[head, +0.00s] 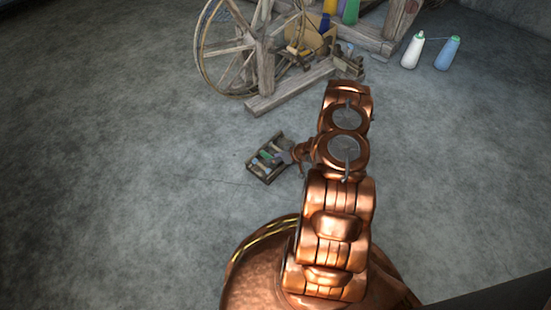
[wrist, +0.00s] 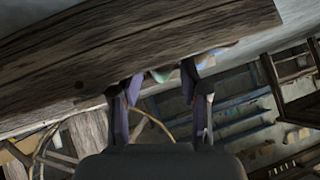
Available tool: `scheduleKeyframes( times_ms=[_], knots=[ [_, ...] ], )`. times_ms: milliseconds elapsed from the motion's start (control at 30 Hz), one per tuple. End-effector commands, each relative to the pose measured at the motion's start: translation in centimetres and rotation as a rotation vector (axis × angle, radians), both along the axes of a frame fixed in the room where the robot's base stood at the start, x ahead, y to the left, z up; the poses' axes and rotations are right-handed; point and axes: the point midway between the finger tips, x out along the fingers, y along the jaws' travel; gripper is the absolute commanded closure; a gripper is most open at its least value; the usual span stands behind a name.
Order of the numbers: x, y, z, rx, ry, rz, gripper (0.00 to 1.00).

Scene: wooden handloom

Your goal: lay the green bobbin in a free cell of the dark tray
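The dark tray (head: 257,172) is on the grey floor left of my arm in the head view. Small items lie in its cells, and a green piece (head: 265,155), likely the green bobbin, shows among them. My gripper (head: 285,157) is at the tray's right side, its fingers small and hard to make out there. In the wrist view my gripper (wrist: 162,88) has its two fingers apart. A small green patch (wrist: 162,76) shows between the fingertips, mostly hidden behind a wooden board; I cannot tell whether the fingers touch it.
A wooden spinning wheel (head: 230,62) and loom timbers (head: 290,88) stand behind the tray. The wooden board (wrist: 90,65) crosses the wrist view close up. Floor left of the tray is clear.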

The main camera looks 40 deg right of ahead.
Motion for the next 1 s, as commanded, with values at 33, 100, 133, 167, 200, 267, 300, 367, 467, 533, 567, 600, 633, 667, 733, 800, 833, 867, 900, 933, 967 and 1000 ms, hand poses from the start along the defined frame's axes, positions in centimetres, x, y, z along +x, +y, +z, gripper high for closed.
scheduleKeyframes(
  times_ms=[33, 100, 133, 167, 200, 267, 300, 367, 467, 533, 567, 600, 633, 667, 733, 800, 833, 867, 900, 933, 967, 1000],
  knots=[
    [0.0, 0.0, 0.0, 0.000, 0.001, -0.001, 0.51],
    [0.0, 0.0, -0.1, 0.000, 0.001, -0.001, 0.51],
    [0.0, 0.0, -0.1, 0.000, 0.001, -0.001, 0.51],
    [0.0, 0.0, -0.1, 0.000, 0.001, -0.001, 0.51],
    [0.0, 0.0, -0.1, 0.000, 0.001, -0.001, 0.51],
    [-0.1, 0.0, -0.1, 0.000, 0.001, -0.001, 0.51],
    [-0.1, -0.1, 0.0, 0.000, 0.001, -0.001, 0.51],
    [-0.2, -0.2, 0.1, -0.001, 0.001, -0.002, 0.51],
    [-0.6, -0.5, 0.6, -0.001, 0.000, -0.002, 0.51],
    [-1.2, -0.8, 1.2, -0.001, 0.001, -0.003, 0.51],
    [-1.4, -0.9, 1.4, -0.001, 0.001, -0.003, 0.51],
    [-1.9, -1.1, 1.9, 0.000, 0.001, -0.003, 0.51],
    [-2.2, -1.3, 2.2, 0.000, 0.001, -0.003, 0.51],
    [-2.5, -1.5, 2.6, 0.000, 0.000, -0.004, 0.51],
    [-3.2, -2.0, 3.4, -0.001, 0.000, -0.004, 0.51],
    [-3.9, -2.4, 4.2, -0.001, 0.000, -0.004, 0.51],
    [-4.3, -2.6, 4.5, -0.001, 0.000, -0.004, 0.51],
    [-4.6, -2.8, 4.8, -0.001, 0.000, -0.004, 0.51],
    [-5.0, -3.0, 5.3, -0.001, -0.001, -0.005, 0.51],
    [-5.3, -3.2, 5.6, -0.001, -0.001, -0.005, 0.51],
    [-5.6, -3.3, 5.9, -0.001, 0.000, -0.004, 0.51],
    [-6.0, -3.5, 6.3, -0.001, 0.000, -0.004, 0.51]
  ],
)
